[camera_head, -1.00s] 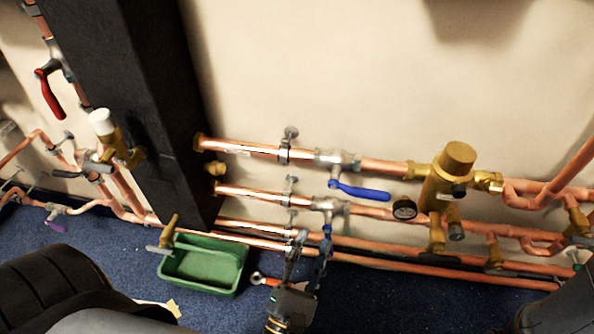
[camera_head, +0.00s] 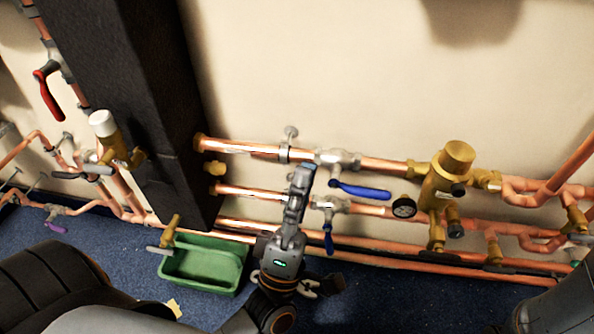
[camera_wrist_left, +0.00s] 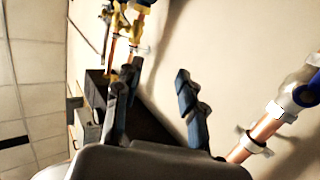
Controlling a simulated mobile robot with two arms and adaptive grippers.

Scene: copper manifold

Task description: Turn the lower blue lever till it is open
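The lower blue lever (camera_head: 328,238) hangs down from the silver valve (camera_head: 328,204) on the second copper pipe. The upper blue lever (camera_head: 360,191) points right, nearly along the top pipe. My left gripper (camera_head: 302,174) is just left of the lower lever, fingers pointing up across the second pipe towards the top one. In the left wrist view its two fingers (camera_wrist_left: 156,92) are apart, with nothing held between them. A blue part of a valve (camera_wrist_left: 310,93) shows at that view's right edge; I cannot tell which lever it belongs to. My right gripper is not in view.
A dark column (camera_head: 145,100) stands left of the valves. A brass regulator (camera_head: 446,180) with a gauge (camera_head: 404,207) sits to the right. A green tray (camera_head: 205,265) lies on the blue floor. More pipes run low along the wall.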

